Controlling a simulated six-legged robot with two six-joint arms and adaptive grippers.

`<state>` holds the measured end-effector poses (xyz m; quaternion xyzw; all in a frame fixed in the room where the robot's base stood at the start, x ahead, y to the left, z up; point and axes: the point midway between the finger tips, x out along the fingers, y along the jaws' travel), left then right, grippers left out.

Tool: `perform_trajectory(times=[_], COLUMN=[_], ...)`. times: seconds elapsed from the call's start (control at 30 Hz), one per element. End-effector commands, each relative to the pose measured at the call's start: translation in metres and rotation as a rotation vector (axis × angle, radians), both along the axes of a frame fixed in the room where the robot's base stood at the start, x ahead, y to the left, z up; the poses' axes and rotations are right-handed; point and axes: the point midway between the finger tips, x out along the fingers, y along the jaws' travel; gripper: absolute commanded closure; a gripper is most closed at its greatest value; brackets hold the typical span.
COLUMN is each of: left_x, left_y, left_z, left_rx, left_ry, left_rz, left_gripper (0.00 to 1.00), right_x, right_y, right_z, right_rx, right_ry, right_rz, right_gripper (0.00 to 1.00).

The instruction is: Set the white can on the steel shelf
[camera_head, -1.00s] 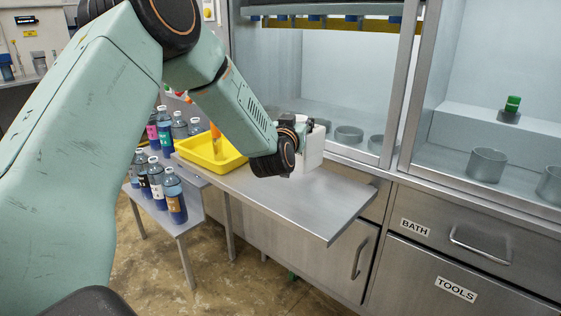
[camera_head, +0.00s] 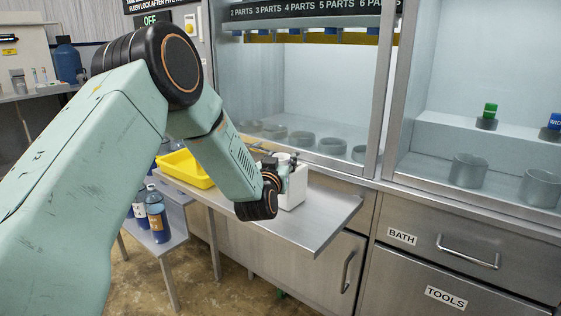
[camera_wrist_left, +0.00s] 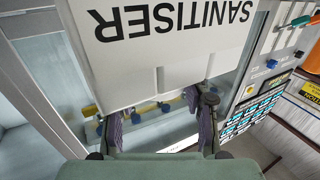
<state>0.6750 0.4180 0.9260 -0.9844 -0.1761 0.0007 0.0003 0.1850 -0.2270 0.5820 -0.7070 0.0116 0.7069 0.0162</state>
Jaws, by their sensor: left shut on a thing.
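The white can (camera_head: 294,188) is a boxy container at the end of my left arm, partly hidden by the wrist. In the left wrist view the white can (camera_wrist_left: 165,50) fills the upper middle, with SANITISER printed upside down. My left gripper (camera_wrist_left: 158,120) is shut on it, a dark finger at each side of the near end. In the head view my left gripper (camera_head: 283,166) is small and partly covered. The steel shelf (camera_head: 325,208) is a flat metal board under and around the can. I cannot tell whether the can touches it. My right gripper is not in view.
A yellow tray (camera_head: 185,168) sits at the shelf's left end. Bottles (camera_head: 157,215) stand on a lower side table. The glass-fronted cabinet with grey rings (camera_head: 302,139) rises behind. Drawers (camera_head: 445,250) lie to the right. The shelf's right end is clear.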

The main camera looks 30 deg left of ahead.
Motion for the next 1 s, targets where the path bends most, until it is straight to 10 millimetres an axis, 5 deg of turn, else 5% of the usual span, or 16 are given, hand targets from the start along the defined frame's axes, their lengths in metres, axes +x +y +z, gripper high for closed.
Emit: perform_trajectory(times=[0.1,0.13,0.4,0.77,1.0], left_x=[0.001,0.0,0.0,-0.001,-0.031], left_y=[0.0,0.0,0.0,0.0,-0.011], left_z=[0.001,-0.003,-0.002,0.002,0.001], left_rx=[0.002,0.0,-0.001,-0.001,-0.003], left_ry=[-0.009,0.0,0.0,-0.001,0.003], left_rz=[0.001,0.001,0.001,0.001,0.001], left_gripper=[1.0,0.53,0.31,0.31,0.31], right_x=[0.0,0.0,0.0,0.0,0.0], right_y=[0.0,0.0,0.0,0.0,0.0], right_z=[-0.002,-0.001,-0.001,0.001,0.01], right_rx=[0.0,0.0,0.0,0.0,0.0], right_ry=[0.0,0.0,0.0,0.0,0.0], right_rz=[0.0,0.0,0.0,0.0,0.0], right_gripper=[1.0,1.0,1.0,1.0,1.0])
